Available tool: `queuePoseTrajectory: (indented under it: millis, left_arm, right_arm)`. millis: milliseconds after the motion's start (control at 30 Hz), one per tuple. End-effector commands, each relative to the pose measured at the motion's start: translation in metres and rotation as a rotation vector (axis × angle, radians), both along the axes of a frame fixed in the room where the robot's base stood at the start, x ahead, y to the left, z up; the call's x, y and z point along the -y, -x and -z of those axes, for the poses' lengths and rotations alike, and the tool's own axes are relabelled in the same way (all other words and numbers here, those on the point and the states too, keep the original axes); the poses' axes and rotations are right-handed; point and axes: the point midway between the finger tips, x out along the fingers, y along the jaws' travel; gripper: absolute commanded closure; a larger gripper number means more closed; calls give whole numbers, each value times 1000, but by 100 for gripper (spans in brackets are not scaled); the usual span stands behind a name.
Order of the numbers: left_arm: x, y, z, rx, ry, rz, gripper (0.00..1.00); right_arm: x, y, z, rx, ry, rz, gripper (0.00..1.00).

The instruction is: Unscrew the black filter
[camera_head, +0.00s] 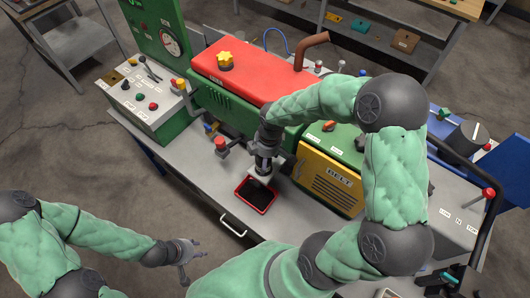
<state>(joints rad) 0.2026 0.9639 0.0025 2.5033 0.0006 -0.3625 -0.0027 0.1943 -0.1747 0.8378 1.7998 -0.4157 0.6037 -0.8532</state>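My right arm reaches over the machine from the right, and its gripper (264,166) points down at the machine's front side, just above a small red-rimmed tray (241,201) with a dark inside. Dark parts and a pale piece show at the gripper's end. I cannot make out the black filter apart from the dark gripper there, nor whether the fingers are closed on it. My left gripper (194,264) is at the lower left, in front of the bench, with its fingers spread and nothing between them.
The machine has a red top cover (245,72) with a yellow knob (225,61), a brown pipe (312,47) and a yellow BELT cover (328,184). A green gauge panel (152,27) and control box (144,97) stand left. A blue container (503,170) is at right.

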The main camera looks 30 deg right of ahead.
Motion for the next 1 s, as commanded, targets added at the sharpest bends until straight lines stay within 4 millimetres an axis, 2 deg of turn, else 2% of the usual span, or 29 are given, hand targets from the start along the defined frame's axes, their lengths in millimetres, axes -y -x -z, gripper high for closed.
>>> queuePoseTrajectory:
  millis: [33, 200, 600, 633, 800, 867, 1000]
  left_arm:
    - [0, 0, 3, 0, 0, 0, 60]
    - [0, 0, 6, 0, 0, 0, 60]
    - [0, 0, 7, 0, 0, 0, 60]
    - [0, 0, 7, 0, 0, 0, 60]
    - [0, 0, 7, 0, 0, 0, 60]
    - [0, 0, 7, 0, 0, 0, 60]
    - [0, 0, 6, 0, 0, 0, 60]
  right_arm:
    - [-1, 0, 9, -2, -1, 1, 14]
    - [-3, -1, 24, -1, -1, 0, 14]
    - [-3, -2, 29, 1, 0, 1, 14]
    - [-3, -2, 29, 1, 0, 1, 17]
    - [-3, -2, 29, 0, -1, 1, 65]
    - [-4, -2, 29, 0, -1, 1, 81]
    - [-4, -2, 29, -1, -2, -7, 82]
